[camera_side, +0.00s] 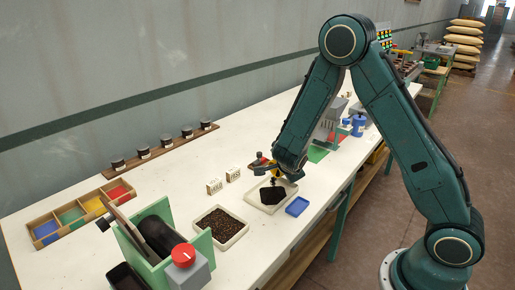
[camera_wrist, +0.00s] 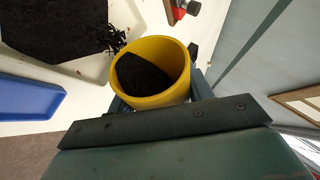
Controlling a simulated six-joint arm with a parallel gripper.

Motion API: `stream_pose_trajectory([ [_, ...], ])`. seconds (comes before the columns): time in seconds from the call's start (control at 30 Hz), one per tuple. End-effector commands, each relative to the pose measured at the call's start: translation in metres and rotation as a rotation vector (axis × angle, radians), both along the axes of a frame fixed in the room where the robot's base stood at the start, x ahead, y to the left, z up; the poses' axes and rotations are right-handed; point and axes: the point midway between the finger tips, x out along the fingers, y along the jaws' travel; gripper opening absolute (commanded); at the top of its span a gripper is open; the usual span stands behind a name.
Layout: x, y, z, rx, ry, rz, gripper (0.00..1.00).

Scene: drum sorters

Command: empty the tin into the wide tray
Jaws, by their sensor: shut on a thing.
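My gripper (camera_side: 274,172) is shut on the yellow tin (camera_wrist: 179,58), above a pale tray (camera_side: 251,201) in the side view. In the wrist view the tin's mouth faces the camera. Dark loose material (camera_wrist: 141,76) lies inside against its left side, leaving the right inner wall bare, so the tin looks tilted. Dark crumbs show beside its left rim. A dark heap (camera_wrist: 50,25) lies in the pale tray (camera_wrist: 78,72) at upper left. In the side view a dark patch shows under the gripper; my gripper mostly hides the tin there.
A small blue tray (camera_side: 297,206) lies close to the right of the pale tray. Another pale tray (camera_side: 243,235) of brown grains is nearer the camera, beside a green machine with a red knob (camera_side: 183,255). Two small white boxes (camera_side: 214,186) stand behind.

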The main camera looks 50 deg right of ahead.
Motion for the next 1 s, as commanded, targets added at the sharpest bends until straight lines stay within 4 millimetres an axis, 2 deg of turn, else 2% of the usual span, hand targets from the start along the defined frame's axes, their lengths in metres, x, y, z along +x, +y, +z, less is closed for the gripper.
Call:
stream_pose_trajectory([
  [0.27, 0.001, 0.006, -0.009, -0.139, 0.039, 0.005, 0.27],
  [1.0, 0.005, 0.02, 0.005, -0.527, 0.134, 0.001, 0.27],
])
